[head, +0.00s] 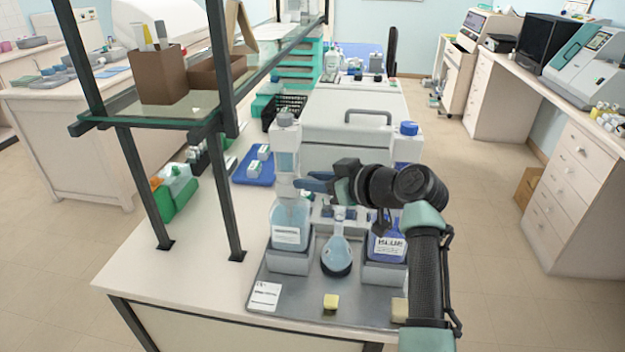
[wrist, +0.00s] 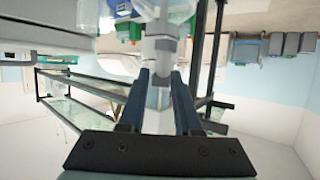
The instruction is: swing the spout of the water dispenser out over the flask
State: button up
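The water dispenser (head: 287,160) is a pale, clear-bodied pump on a bottle of light blue liquid (head: 290,222) at the left of the grey tray. The flask (head: 337,252) is round-bottomed with pale blue liquid and stands upright on the tray, right of that bottle. My gripper (head: 304,184) is at the dispenser's column, above and left of the flask. In the wrist view my gripper (wrist: 159,76) has its two dark blue fingers apart, with the pale column (wrist: 160,48) between or just beyond the tips. Contact cannot be told. The spout is not clearly visible, probably hidden by my gripper.
A bottle labelled blue (head: 388,245) stands in a holder on the right of the tray (head: 322,305). A shelf frame (head: 228,190) rises on the left. A white box (head: 345,115) stands behind.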

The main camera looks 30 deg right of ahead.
jog(key=shift+o, duration=1.2)
jog(key=b+v, duration=0.2)
jog(key=v, duration=1.1)
